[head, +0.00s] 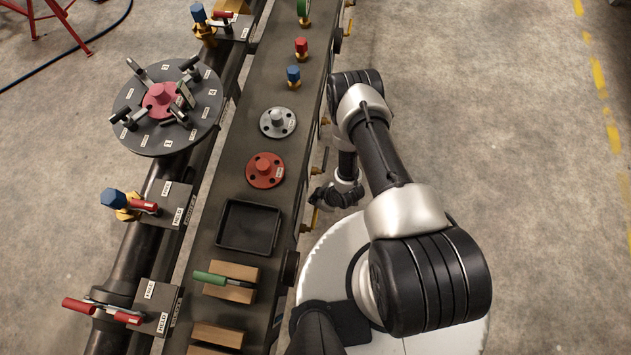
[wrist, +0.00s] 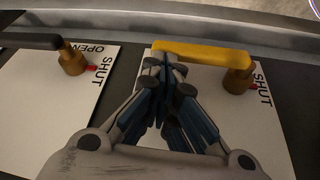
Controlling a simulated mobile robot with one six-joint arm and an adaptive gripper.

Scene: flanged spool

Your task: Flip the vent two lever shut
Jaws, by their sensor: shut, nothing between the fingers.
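In the wrist view a yellow lever (wrist: 205,52) runs left from a brass pivot (wrist: 238,80) on a white plate (wrist: 262,130). The word SHUT stands beside the pivot, near a small red mark. Any other label on this plate is hidden. My gripper (wrist: 165,65) is shut and empty. Its fingertips overlap the lever's free left end in the picture; whether they touch it I cannot tell. In the head view my gripper (head: 320,196) is low beside the bench's right side, close to a small yellow lever (head: 313,220). No vent number is readable.
A second lever (wrist: 30,40), dark-handled, is on the left plate (wrist: 40,100), marked OPEN and SHUT. The bench (head: 215,180) carries a black tray (head: 248,227), a red flange (head: 265,170) and a grey flange (head: 278,122). Floor right of my arm is clear.

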